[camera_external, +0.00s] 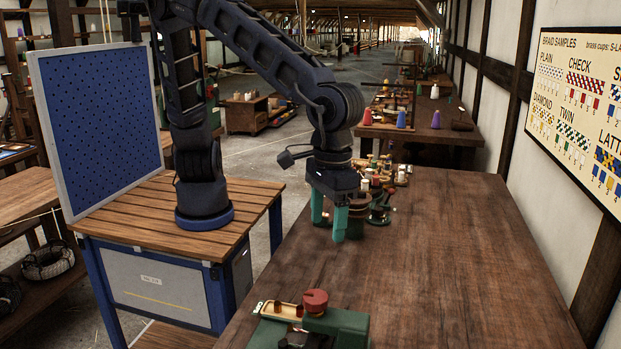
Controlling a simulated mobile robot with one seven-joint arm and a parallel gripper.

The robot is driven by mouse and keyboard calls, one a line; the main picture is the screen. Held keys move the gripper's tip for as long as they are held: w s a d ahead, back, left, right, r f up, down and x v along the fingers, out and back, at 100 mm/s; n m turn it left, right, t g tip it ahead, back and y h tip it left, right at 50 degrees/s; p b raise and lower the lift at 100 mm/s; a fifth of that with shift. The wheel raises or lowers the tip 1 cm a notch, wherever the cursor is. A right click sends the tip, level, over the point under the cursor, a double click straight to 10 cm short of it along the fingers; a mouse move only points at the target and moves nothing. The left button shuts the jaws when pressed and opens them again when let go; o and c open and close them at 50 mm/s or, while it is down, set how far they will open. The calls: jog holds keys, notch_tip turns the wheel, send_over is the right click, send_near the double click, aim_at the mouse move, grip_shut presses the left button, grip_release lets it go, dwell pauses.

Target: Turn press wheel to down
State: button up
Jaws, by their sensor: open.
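My gripper (328,218), with two teal fingers, points down over the far left part of the dark wooden table (460,250). Its fingers are apart, and I see nothing held between them. A small device with a dark green base (380,217) and brown round parts stands just behind and to the right of the fingers, partly hidden by them. I cannot tell whether the fingers touch it. A green device (338,325) with a red round knob (315,300) on top stands at the table's front edge, cut off by the picture. Which part is the press wheel is not clear.
Several small coloured pieces (385,170) crowd the table's far left end. The table's middle and right are clear. A blue pegboard (100,125) stands left of my arm. A braid sample board (585,105) hangs on the right wall.

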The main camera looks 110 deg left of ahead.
send_near(316, 296)
jog(key=shift+n+y, duration=0.3)
jog(key=f, duration=0.8)
jog(key=shift+s+d+f, duration=0.15)
jog(key=shift+d+f, duration=0.2)
jog(key=c, duration=1)
